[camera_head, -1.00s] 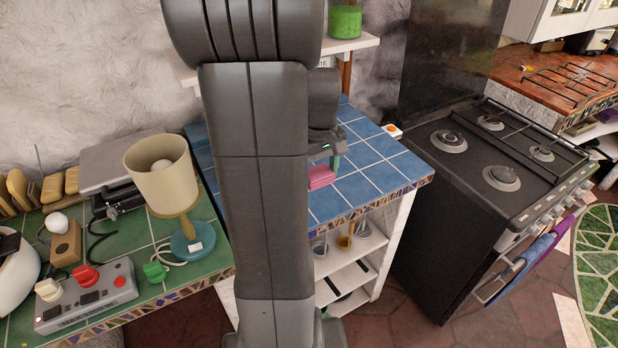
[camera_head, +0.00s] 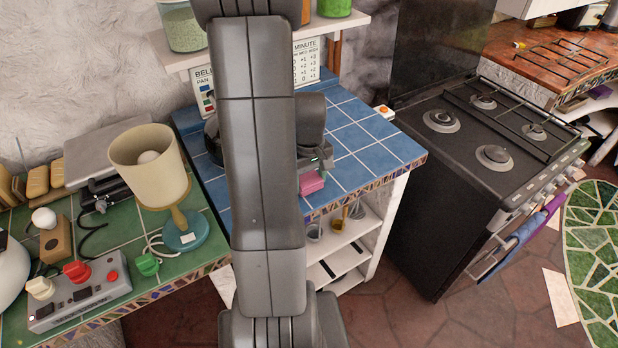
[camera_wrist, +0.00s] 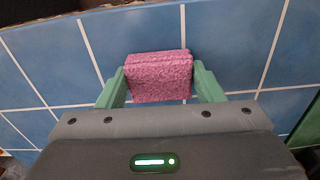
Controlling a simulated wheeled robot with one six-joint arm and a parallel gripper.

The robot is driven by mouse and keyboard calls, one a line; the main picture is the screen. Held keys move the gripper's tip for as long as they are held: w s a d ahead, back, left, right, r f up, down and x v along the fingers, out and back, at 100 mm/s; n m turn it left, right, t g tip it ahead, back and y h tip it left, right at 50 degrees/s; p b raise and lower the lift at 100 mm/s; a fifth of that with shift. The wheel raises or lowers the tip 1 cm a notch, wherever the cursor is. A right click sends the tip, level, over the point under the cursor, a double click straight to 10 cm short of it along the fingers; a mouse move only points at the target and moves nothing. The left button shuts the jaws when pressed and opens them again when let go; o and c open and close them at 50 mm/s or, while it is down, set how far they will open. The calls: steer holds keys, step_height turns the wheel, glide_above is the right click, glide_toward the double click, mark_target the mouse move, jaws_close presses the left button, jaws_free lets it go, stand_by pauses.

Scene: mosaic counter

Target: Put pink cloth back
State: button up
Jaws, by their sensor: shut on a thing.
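The pink cloth (camera_wrist: 160,78) is a folded, thick block between the two green fingers of my gripper (camera_wrist: 160,90) in the wrist view. The fingers press on its left and right sides, so my gripper is shut on it. In the head view the pink cloth (camera_head: 312,182) shows at the front part of the blue tiled counter (camera_head: 365,150), below my gripper (camera_head: 318,165). I cannot tell whether the cloth touches the tiles or is slightly above them. My own arm hides part of the counter.
A green tiled counter (camera_head: 120,240) with a lamp (camera_head: 150,170) and a control box (camera_head: 80,293) is at left. A black stove (camera_head: 455,180) stands at right, with blue and purple cloths (camera_head: 525,235) on its rail. A shelf (camera_head: 345,22) hangs above the blue counter. Blue tiles right of my gripper are clear.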

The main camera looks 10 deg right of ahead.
mark_target(309, 180)
steer(key=shift+f, duration=0.2)
steer(key=o, duration=1.2)
steer(key=shift+r, duration=0.1)
step_height(309, 180, up, 12)
steer(key=shift+r, duration=0.15)
